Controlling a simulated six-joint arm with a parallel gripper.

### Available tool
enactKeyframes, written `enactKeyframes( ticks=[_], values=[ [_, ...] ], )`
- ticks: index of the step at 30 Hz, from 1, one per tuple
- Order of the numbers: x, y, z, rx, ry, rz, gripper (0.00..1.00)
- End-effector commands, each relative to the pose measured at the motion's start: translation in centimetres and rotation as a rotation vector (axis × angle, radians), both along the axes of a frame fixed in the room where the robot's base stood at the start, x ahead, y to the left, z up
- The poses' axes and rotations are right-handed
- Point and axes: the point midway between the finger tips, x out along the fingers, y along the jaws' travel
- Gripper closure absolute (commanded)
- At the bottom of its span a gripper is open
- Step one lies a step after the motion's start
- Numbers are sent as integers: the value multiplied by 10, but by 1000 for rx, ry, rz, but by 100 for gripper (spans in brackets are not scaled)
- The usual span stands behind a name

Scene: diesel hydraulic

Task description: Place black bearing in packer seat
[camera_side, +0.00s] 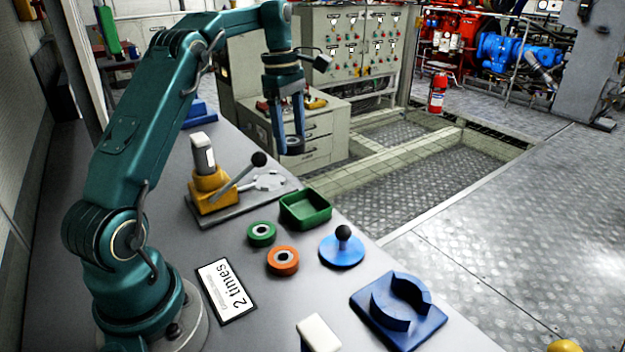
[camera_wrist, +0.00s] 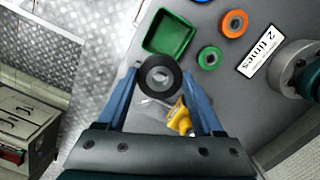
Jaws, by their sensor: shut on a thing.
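My gripper (camera_side: 290,130) is shut on the black bearing (camera_wrist: 146,77), a dark ring with a pale centre. In the wrist view the bearing sits between the two blue fingers of my gripper (camera_wrist: 160,76). In the side view the bearing (camera_side: 292,147) hangs in the air beyond the table's far right edge. A yellow press-like device (camera_side: 208,189) with a black-knobbed lever stands on a grey base plate. A blue block (camera_side: 400,312) with curved raised walls lies at the front right. I cannot tell which one is the packer seat.
A green tray (camera_side: 305,210), a green ring (camera_side: 262,233), an orange ring (camera_side: 282,261) and a blue disc with a knob (camera_side: 342,250) lie on the table. A "2 times" sign (camera_side: 227,290) lies near my base. A grey drawer cabinet (camera_side: 305,150) stands beyond the table.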

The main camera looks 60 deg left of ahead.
Motion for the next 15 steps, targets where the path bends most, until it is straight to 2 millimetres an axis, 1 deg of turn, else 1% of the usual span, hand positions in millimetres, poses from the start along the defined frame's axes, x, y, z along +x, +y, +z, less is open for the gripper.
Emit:
enactKeyframes(
  ticks=[1, 3, 9, 12, 15],
  values=[
    [1, 13, -4, -1, -1, 124, 100],
    [2, 29, -8, -1, -1, 301, 100],
    [-1, 71, -19, -5, -8, 764, 100],
    [-3, 86, -23, -7, -12, 937, 100],
    [-5, 97, -26, -9, -15, 1057, 100]
  ],
)
